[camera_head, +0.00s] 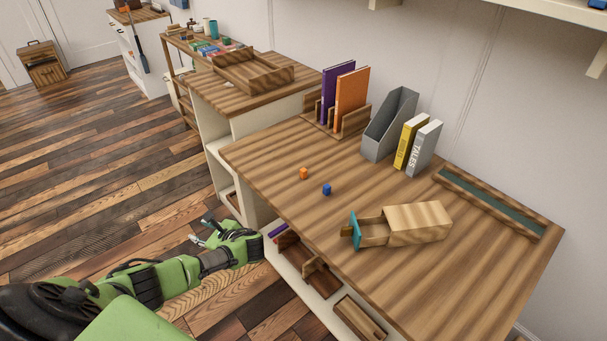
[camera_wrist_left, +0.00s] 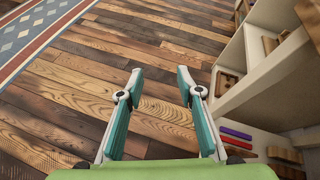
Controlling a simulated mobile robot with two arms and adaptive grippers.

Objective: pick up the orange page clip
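A small orange block-like piece (camera_head: 303,173), which looks like the orange page clip, lies on the wooden desktop (camera_head: 270,160) in the head view. A similar small blue piece (camera_head: 326,189) lies just to its right and nearer. My left gripper (camera_head: 203,234) is off the desk's left side, over the floor and apart from both pieces. In the left wrist view, the gripper's fingers (camera_wrist_left: 160,82) are spread with only floor between them. My right gripper is not in view.
A wooden box with a teal-fronted drawer (camera_head: 420,222) stands on the desk. Books, a grey file holder (camera_head: 390,124) and a wooden rack line the back. Open shelves under the desk hold a purple bar (camera_wrist_left: 236,133) and wooden pieces. The desktop around the small pieces is clear.

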